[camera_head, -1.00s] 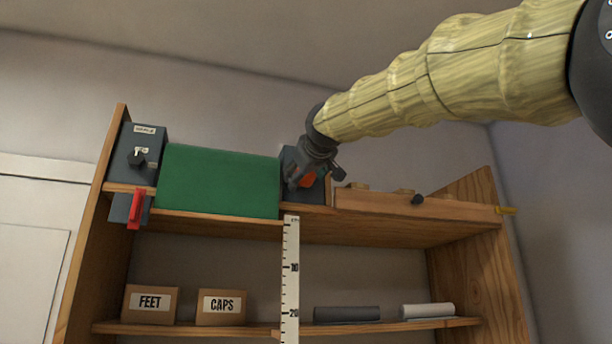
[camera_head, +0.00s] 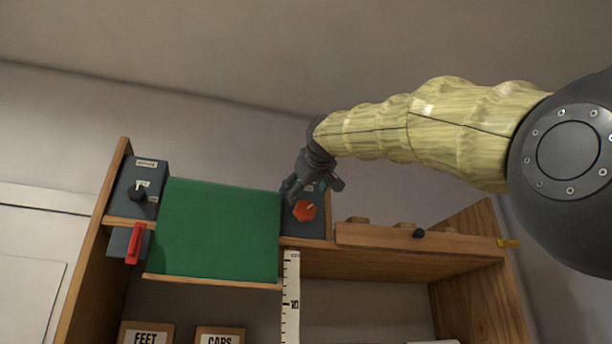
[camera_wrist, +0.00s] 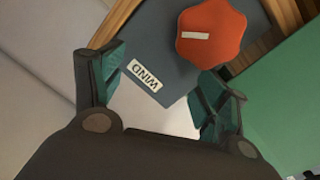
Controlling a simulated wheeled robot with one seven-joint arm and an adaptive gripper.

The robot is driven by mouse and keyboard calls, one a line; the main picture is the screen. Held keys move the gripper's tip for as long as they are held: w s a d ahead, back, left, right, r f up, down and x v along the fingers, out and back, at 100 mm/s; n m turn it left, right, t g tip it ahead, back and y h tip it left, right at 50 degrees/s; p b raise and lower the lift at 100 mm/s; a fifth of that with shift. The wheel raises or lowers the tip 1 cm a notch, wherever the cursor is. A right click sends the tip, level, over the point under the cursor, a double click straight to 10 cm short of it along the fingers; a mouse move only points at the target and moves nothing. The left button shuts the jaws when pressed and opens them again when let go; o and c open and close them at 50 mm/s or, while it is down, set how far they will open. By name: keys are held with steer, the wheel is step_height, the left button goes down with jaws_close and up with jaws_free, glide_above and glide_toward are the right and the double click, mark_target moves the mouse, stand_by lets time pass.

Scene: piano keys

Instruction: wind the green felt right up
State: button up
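The green felt (camera_head: 218,230) hangs as a flat sheet at the upper left of the shelf unit, with a wooden bar (camera_head: 212,282) along its lower edge. Right of it is a dark box (camera_head: 318,225) with an orange-red knob (camera_head: 304,211). In the wrist view the knob (camera_wrist: 210,33) has a white mark and sits near a "WIND" label (camera_wrist: 145,76). My gripper (camera_head: 290,192) is up and left of the knob in the head view, apart from it. In the wrist view my gripper (camera_wrist: 158,92) is open, with nothing between its fingers.
A second dark box (camera_head: 140,190) with a black knob stands left of the felt, with a red lever (camera_head: 134,244) below. A ruler (camera_head: 291,300) hangs under the knob box. A wooden board (camera_head: 385,236) lies to the right. Cartons "FEET" (camera_head: 146,338) and "CAPS" (camera_head: 220,338) stand below.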

mark_target(306, 201)
steer(key=shift+d+r, duration=0.1)
steer(key=shift+r, duration=0.7)
steer(key=shift+w+a+r, duration=0.1)
steer(key=shift+a+r, duration=0.15)
steer(key=shift+r, duration=0.45)
steer(key=shift+d+r, duration=0.15)
steer(key=shift+r, duration=0.25)
steer(key=shift+r, duration=0.15)
